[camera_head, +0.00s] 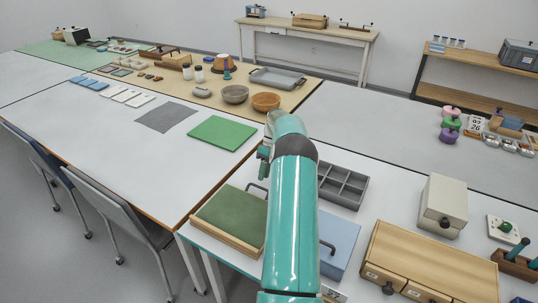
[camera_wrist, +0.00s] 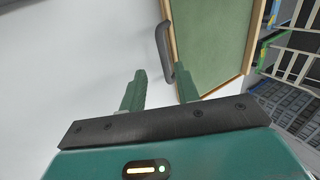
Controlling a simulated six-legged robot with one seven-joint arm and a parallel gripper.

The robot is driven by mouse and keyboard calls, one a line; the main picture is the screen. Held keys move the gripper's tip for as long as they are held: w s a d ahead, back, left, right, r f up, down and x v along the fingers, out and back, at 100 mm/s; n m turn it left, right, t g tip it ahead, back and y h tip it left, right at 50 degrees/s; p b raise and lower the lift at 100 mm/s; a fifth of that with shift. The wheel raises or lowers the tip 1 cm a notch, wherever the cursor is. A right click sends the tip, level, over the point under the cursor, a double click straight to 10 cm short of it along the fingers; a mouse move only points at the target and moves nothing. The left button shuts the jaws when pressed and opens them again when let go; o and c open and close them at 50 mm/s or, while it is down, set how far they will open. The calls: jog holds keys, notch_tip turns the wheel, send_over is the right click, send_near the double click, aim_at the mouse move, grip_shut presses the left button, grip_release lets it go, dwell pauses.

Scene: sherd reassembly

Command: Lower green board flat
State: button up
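A dark green board (camera_head: 230,218) in a light wooden frame is at the near left of the front table, beside my arm. It looks flat or slightly tilted; I cannot tell which. In the wrist view, the green board (camera_wrist: 215,40) fills the upper right, with a grey bar handle (camera_wrist: 161,42) along its left edge. My gripper (camera_wrist: 161,72) is open, its two green fingers apart, with the handle's lower end between or just beyond them. I see no clear grip on it. In the head view, my arm mostly hides the gripper (camera_head: 264,165).
A bright green sheet (camera_head: 222,133) and a grey mat (camera_head: 166,117) lie on the white table behind. A grey divided tray (camera_head: 343,187), a blue panel (camera_head: 340,245) and a wooden drawer box (camera_head: 430,265) stand right of my arm. Bowls (camera_head: 235,94) are farther back.

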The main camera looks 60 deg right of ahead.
jog(key=v, duration=0.9)
jog(key=shift+d+r, duration=0.15)
jog(key=shift+r, duration=0.2)
